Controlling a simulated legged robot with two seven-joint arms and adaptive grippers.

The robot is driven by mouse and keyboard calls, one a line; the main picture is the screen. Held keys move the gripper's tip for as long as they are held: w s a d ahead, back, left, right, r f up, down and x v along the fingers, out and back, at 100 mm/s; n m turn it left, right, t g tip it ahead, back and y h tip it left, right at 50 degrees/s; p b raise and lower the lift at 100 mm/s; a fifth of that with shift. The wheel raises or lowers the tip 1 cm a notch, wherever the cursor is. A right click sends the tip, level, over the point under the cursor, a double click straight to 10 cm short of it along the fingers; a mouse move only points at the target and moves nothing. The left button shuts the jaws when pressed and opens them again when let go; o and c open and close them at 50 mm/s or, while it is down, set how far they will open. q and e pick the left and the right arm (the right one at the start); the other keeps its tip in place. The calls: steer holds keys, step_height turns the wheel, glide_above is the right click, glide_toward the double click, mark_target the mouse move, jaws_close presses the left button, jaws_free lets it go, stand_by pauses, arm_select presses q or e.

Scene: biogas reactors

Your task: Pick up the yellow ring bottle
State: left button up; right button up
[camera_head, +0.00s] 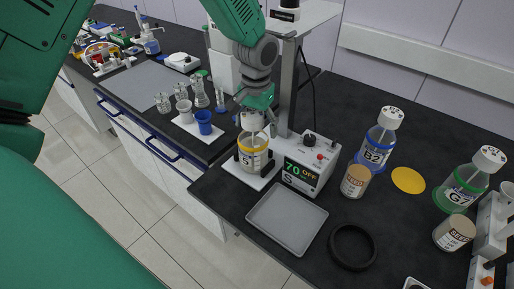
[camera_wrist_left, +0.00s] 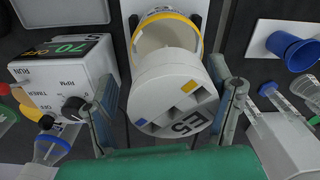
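The yellow ring bottle (camera_head: 254,160) stands upright on the white plate of the stirrer between dark holders. Its white cap, marked E5, faces the left wrist camera (camera_wrist_left: 172,90), with the yellow ring (camera_wrist_left: 166,14) behind it. My left gripper (camera_head: 253,106) is above the bottle at its cap. In the left wrist view its two fingers (camera_wrist_left: 168,108) stand on either side of the cap, apart, with narrow gaps showing beside it. The far finger pads are partly hidden in the head view. My right gripper is not in view.
The stirrer's control box (camera_head: 312,165) and post are right beside the bottle. A grey tray (camera_head: 287,218) and black ring (camera_head: 352,247) lie in front. Bottle B2 (camera_head: 377,142), a seed jar (camera_head: 355,181) and a green ring bottle (camera_head: 463,187) stand right. Blue cup (camera_head: 204,122) and glassware stand left.

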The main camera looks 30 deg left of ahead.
arm_select(q)
steer(key=shift+s+a+f, duration=0.2)
steer(key=shift+a, duration=0.4)
steer(key=shift+c, duration=1.3)
steer(key=shift+a+f, duration=0.1)
steer(key=shift+a, duration=0.05)
steer(key=c, duration=0.7)
jaws_close()
steer(key=shift+w+d+r, duration=0.1)
steer(key=shift+d+r, duration=0.1)
steer(key=shift+d, duration=0.25)
